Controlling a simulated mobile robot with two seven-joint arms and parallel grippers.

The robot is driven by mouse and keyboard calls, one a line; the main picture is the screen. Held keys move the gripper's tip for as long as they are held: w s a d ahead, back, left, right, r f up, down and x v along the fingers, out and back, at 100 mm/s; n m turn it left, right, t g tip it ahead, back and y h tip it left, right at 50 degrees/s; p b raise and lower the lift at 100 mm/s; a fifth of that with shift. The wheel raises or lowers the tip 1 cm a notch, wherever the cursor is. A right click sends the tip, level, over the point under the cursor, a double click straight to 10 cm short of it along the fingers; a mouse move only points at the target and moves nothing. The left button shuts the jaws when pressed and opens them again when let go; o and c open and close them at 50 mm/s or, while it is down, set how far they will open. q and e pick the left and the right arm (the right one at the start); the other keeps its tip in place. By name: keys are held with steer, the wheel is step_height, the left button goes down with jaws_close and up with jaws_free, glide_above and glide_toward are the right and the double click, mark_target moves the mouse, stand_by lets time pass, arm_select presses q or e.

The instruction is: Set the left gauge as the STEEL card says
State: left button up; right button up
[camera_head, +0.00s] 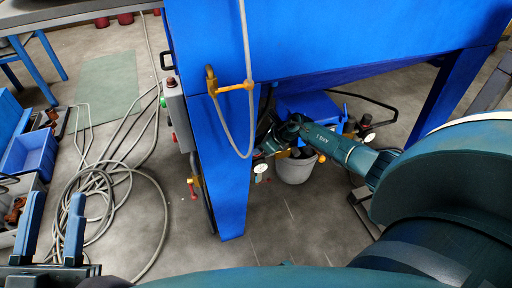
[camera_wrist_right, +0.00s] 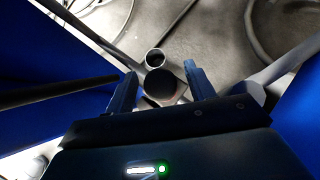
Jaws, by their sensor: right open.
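No STEEL card can be read. My right arm reaches in from the right, and its gripper is partly hidden beside the machine leg, just above the left gauge. In the right wrist view my right gripper (camera_wrist_right: 162,88) is open, with a dark round knob (camera_wrist_right: 160,92) between or just beyond its fingers; contact cannot be told. My left gripper (camera_head: 53,228) is open and empty at lower left.
The blue machine leg (camera_head: 224,180) stands left of my right gripper. A grey bucket (camera_head: 294,171) is below my right arm. A control box (camera_head: 178,115) is on the machine's left side. Hoses (camera_head: 95,205) coil on the floor near a blue bin (camera_head: 30,152).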

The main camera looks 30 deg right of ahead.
steer(key=shift+c, duration=0.2)
steer(key=c, duration=0.9)
steer(key=shift+r+p, duration=0.15)
steer(key=shift+p, duration=0.2)
steer(key=m+h+p, duration=0.1)
steer(key=p, duration=0.2)
steer(key=shift+r, duration=0.3)
steer(key=shift+a+m+t+p, duration=0.1)
steer(key=shift+m+t+p, duration=0.2)
steer(key=shift+m+p, duration=0.4)
steer(key=m+h+p, duration=0.1)
steer(key=h+p, duration=0.1)
steer(key=p, duration=0.2)
steer(key=shift+f+m+t, duration=0.15)
steer(key=shift+m+t, duration=0.15)
steer(key=shift+m, duration=0.1)
arm_select(q)
steer(key=f+y, duration=0.1)
steer(key=s+f+g+y, duration=0.1)
steer(key=a+f+n+g+y, duration=0.1)
steer(key=shift+s+y+p, duration=0.2)
steer(key=shift+y+p, duration=0.1)
steer(key=shift+p, duration=0.05)
arm_select(e)
steer(key=shift+f+m+h, duration=0.3)
